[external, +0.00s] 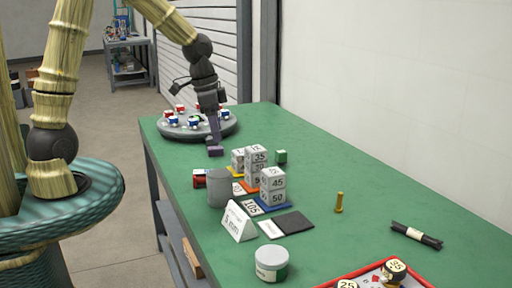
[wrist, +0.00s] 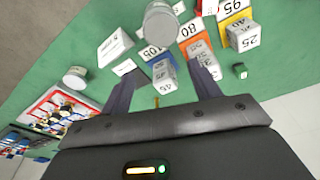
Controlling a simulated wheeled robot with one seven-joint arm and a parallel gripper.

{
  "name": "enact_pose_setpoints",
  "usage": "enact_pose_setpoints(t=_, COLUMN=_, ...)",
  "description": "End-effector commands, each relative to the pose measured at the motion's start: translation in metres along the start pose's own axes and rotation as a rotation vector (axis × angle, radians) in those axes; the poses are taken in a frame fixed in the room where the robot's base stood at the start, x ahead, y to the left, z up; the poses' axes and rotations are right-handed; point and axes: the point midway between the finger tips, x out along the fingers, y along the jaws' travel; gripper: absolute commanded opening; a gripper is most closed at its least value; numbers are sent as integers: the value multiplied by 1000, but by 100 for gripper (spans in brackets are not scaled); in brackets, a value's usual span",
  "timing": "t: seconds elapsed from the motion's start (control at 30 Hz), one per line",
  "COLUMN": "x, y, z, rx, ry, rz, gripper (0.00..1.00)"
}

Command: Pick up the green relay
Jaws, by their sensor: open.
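The green relay (external: 281,156) is a small dark green block standing on the green bench, behind the stacked number blocks and near the wall side. In the wrist view the green relay (wrist: 240,70) lies to the right of my right finger, outside the jaws. My gripper (external: 215,148) is open and empty above the bench, near the round grey turntable and left of the relay, clearly apart from it. In the wrist view my gripper (wrist: 167,62) shows both fingers spread, with number blocks seen between and beyond them.
Stacked white number blocks (external: 272,186) stand on coloured mats close to the relay. A grey cylinder (external: 219,188), a white sign (external: 239,221), a lidded jar (external: 271,264) and a brass peg (external: 339,203) stand nearby. The turntable (external: 170,131) holds several red and blue pieces.

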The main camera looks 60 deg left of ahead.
Motion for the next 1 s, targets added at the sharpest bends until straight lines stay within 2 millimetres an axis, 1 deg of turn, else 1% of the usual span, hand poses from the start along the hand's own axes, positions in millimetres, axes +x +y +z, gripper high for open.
enact_pose_setpoints(t=0.03, x=5, y=-11, z=-6, rx=13, ry=10, rz=27, gripper=62)
enact_pose_setpoints(t=0.23, x=28, y=-44, z=-30, rx=94, ry=113, rz=122, gripper=62)
enact_pose_setpoints(t=0.33, x=34, y=-64, z=-41, rx=118, ry=195, rz=162, gripper=62)
enact_pose_setpoints(t=0.43, x=34, y=-86, z=-52, rx=132, ry=294, rz=189, gripper=62)
enact_pose_setpoints(t=0.6, x=21, y=-133, z=-67, rx=131, ry=490, rz=196, gripper=62)
enact_pose_setpoints(t=0.73, x=6, y=-166, z=-71, rx=118, ry=613, rz=172, gripper=62)
enact_pose_setpoints(t=1.0, x=-24, y=-221, z=-67, rx=82, ry=792, rz=103, gripper=62)
